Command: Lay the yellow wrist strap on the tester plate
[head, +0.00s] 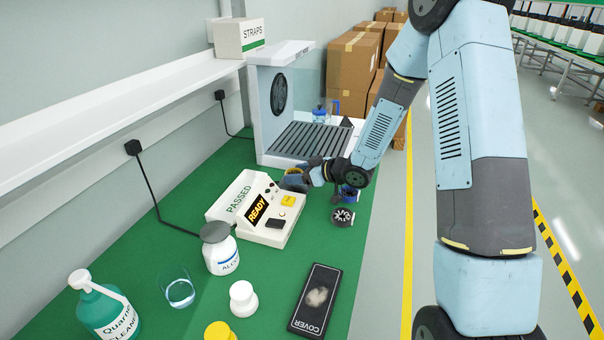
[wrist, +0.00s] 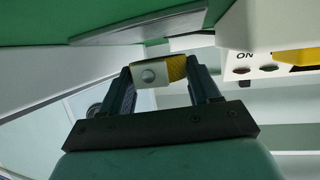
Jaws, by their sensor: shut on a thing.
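My gripper (head: 296,180) is shut on the yellow wrist strap (wrist: 172,70), which shows between the two fingers in the wrist view with a pale metal piece and a round stud facing the camera. In the head view the strap is a small yellow patch (head: 293,171) at the fingertips, partly hidden. The gripper is just beyond the far right corner of the white tester (head: 262,210), which has a lit READY display, a yellow patch and a dark pad on top. Part of the tester (wrist: 290,45) is at the upper right in the wrist view.
A blue coil (head: 350,193) and a black coil (head: 342,217) lie right of the tester. A slatted white machine (head: 300,140) stands behind.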

